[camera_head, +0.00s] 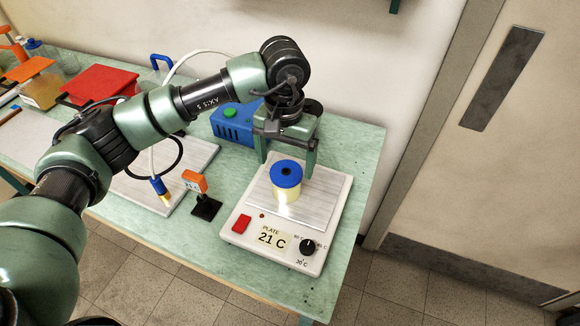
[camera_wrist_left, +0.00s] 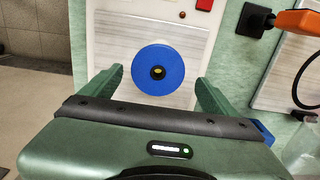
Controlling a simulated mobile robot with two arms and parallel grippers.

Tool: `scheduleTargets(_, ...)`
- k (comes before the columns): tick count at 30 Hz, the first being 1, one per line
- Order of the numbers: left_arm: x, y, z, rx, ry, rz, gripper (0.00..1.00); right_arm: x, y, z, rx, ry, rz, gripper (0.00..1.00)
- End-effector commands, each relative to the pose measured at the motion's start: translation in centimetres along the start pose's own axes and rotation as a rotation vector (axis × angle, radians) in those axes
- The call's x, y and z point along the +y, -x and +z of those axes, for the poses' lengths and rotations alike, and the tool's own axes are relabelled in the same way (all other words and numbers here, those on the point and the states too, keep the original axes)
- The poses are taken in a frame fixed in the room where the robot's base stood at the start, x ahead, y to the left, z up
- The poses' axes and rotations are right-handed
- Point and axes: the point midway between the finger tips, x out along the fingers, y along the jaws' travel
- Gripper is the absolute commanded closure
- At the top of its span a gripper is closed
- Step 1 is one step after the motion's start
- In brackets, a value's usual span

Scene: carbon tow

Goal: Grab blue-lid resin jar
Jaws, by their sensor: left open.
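The blue-lid resin jar (camera_head: 287,181) stands upright on the metal top of the white hot plate (camera_head: 328,211). Its body looks pale yellow under the blue lid. My left gripper (camera_head: 286,170) is open above and behind the jar in the head view, one finger to each side. In the left wrist view the round blue lid (camera_wrist_left: 158,70) lies ahead of and between the two green fingertips (camera_wrist_left: 158,76), with clear gaps on both sides. The jar's body is hidden under the lid there. My right gripper is not in view.
The hot plate has a red button (camera_head: 241,223) and a black knob (camera_head: 307,246). An orange-topped device on a black base (camera_head: 206,207) stands left of it. A blue box (camera_head: 232,123) is behind. A white board (camera_head: 195,160) and red item (camera_head: 100,84) lie farther left.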

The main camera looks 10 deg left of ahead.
Motion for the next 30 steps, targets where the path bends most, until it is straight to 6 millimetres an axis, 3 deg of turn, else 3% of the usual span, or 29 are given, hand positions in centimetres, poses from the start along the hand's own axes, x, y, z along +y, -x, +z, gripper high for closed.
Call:
scheduleTargets(10, 0.1, -3.3, 0.2, -0.005, 0.0, 0.001, 0.11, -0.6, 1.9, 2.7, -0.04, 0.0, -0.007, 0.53)
scheduleTargets(18, 0.3, -7.2, 0.4, -0.004, 0.001, 0.002, 0.11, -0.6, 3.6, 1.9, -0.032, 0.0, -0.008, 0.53)
scheduleTargets(27, 0.3, -7.8, 0.3, 0.0, 0.0, 0.001, 0.11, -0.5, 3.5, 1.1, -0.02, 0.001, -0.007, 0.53)
scheduleTargets(30, 0.3, -7.8, 0.3, 0.0, 0.0, 0.001, 0.39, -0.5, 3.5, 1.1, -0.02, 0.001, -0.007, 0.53)
